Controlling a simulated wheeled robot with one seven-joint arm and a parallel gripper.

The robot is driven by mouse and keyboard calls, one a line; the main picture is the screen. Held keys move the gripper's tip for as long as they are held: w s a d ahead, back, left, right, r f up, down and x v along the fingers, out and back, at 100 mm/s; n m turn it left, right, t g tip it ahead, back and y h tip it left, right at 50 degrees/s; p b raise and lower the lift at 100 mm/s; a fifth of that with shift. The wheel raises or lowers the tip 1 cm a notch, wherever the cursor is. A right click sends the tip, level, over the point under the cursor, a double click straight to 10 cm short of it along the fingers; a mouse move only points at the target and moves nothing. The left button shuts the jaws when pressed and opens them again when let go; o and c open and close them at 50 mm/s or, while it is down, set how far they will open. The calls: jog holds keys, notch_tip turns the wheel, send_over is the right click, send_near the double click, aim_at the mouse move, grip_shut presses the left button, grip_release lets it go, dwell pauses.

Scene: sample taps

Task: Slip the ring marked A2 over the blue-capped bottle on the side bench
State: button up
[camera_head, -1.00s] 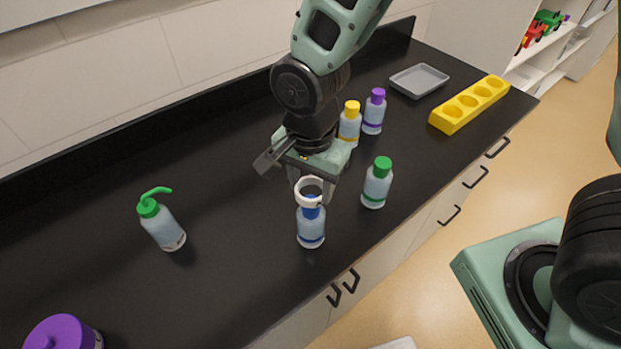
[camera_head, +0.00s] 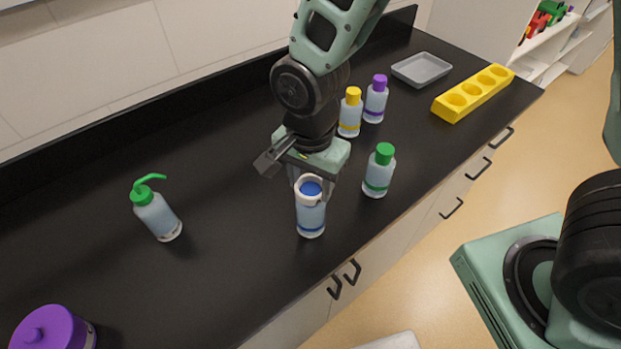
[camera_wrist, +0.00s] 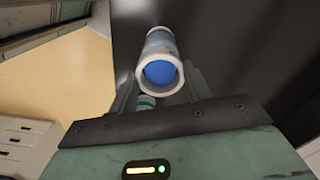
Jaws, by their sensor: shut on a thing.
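The blue-capped bottle (camera_head: 311,216) stands upright on the black side bench (camera_head: 240,245), near its front edge. My gripper (camera_head: 312,185) is above it, shut on a white ring (camera_head: 298,187). The ring is around the blue cap in the head view, near the top of the bottle. In the wrist view the ring (camera_wrist: 160,93) encircles the blue cap (camera_wrist: 160,73), with the bottle body showing beyond it. No A2 mark on the ring is readable.
A green-capped bottle (camera_head: 379,172) stands close to the right. Yellow-capped (camera_head: 350,115) and purple-capped (camera_head: 375,102) bottles stand behind. A green-topped wash bottle (camera_head: 157,214) and a purple-lidded jar (camera_head: 50,332) are left. A grey tray (camera_head: 421,69) and yellow rack (camera_head: 473,93) are at the far right.

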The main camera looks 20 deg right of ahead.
jog(key=o, duration=1)
jog(key=shift+r+p, duration=2.6)
jog(key=shift+r, duration=0.45)
notch_tip(320, 180, up, 5)
jog(key=p, duration=0.4)
